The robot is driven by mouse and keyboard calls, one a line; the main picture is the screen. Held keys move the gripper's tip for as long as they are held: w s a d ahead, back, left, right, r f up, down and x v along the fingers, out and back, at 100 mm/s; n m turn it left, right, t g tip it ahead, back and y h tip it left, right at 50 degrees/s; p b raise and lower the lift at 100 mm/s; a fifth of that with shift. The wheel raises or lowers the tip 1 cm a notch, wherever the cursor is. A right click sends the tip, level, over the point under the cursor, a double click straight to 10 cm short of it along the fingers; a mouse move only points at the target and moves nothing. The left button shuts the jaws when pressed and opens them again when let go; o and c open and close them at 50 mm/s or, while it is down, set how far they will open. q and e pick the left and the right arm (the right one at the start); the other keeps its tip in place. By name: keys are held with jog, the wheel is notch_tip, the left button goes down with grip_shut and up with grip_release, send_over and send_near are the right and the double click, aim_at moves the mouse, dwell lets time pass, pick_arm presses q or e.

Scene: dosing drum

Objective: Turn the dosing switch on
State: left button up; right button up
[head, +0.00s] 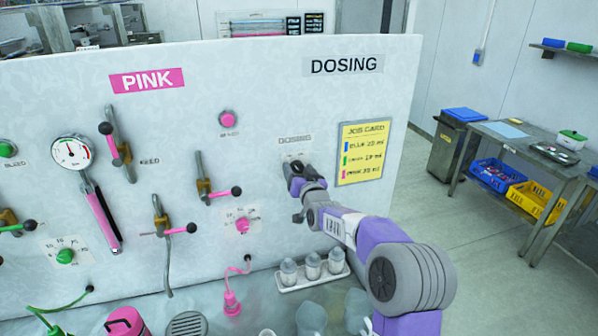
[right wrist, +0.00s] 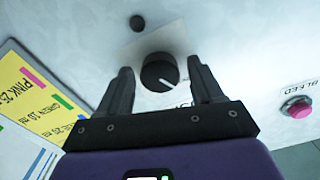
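The dosing switch is a round black knob (right wrist: 159,72) with a white pointer line, on a white plate of the upright panel. In the right wrist view its pointer slants toward the lower right. My right gripper (head: 294,178) is at the panel below the DOSING label (head: 295,139) and hides the knob in the head view. In the right wrist view the gripper (right wrist: 160,66) is open, one finger on each side of the knob, with gaps on both sides. My left gripper is not in view.
A yellow job card (head: 362,153) is right of the switch. A pink bleed button (head: 228,119) and levers are to the left. White bottles stand in a tray (head: 313,281) below. A small dark round fitting (right wrist: 137,23) is near the knob.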

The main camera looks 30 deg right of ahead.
jog(key=c, duration=0.9)
jog(key=shift+f+m+b, duration=0.1)
jog(key=shift+m+b, duration=0.3)
jog(key=shift+b, duration=0.15)
jog(key=m+b, duration=0.5)
jog(key=b, duration=0.2)
jog(key=shift+f, duration=0.1)
jog(key=m+b, duration=0.2)
jog(key=m, duration=0.1)
jog(key=shift+r+m+b, duration=0.2)
jog(key=shift+m+b, duration=0.7)
jog(key=shift+m, duration=0.7)
jog(key=o, duration=1.1)
jog(key=shift+c, duration=0.2)
jog(key=shift+s, duration=0.1)
